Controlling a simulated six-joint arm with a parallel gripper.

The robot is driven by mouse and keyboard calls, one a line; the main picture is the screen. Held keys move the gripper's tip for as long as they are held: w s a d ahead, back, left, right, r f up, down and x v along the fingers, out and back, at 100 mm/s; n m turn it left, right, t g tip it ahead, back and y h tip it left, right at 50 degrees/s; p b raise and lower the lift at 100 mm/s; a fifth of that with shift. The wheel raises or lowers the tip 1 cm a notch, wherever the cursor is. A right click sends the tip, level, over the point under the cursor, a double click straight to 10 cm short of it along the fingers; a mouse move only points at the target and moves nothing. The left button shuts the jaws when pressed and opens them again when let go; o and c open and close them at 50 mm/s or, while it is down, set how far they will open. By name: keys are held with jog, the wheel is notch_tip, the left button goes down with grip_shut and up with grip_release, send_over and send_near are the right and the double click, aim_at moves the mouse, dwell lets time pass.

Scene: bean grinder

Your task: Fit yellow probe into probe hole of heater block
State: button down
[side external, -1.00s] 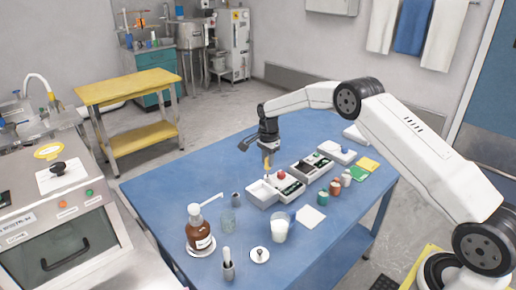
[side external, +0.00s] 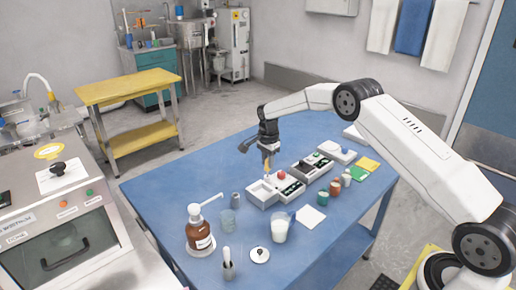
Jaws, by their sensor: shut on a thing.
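My gripper (side external: 267,146) points down over the blue table and is shut on the yellow probe (side external: 267,161). The probe hangs roughly upright below the fingers, just above or at the back of a white open-topped unit (side external: 258,197). This unit adjoins a section with a red knob (side external: 282,175) and a dark panel (side external: 289,188). A similar unit with dark recesses (side external: 309,168) stands to its right. I cannot tell for sure which unit is the heater block. The probe hole is too small to make out, and I cannot tell whether the probe's tip touches anything.
A white device with a blue knob (side external: 345,153) stands farther right, near green and yellow pads (side external: 363,168). Small jars (side external: 334,188), a glass of white liquid (side external: 280,229) and a brown pump bottle (side external: 200,237) stand in front. The table's left rear (side external: 190,172) is clear.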

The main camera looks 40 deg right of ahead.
jog(key=shift+f, duration=0.8)
dwell(1.5)
jog(key=shift+c, duration=2.1)
grip_release()
jog(key=shift+o, duration=0.2)
jog(key=o, duration=0.4)
jog(key=shift+r, duration=0.1)
jog(key=shift+r, duration=3.4)
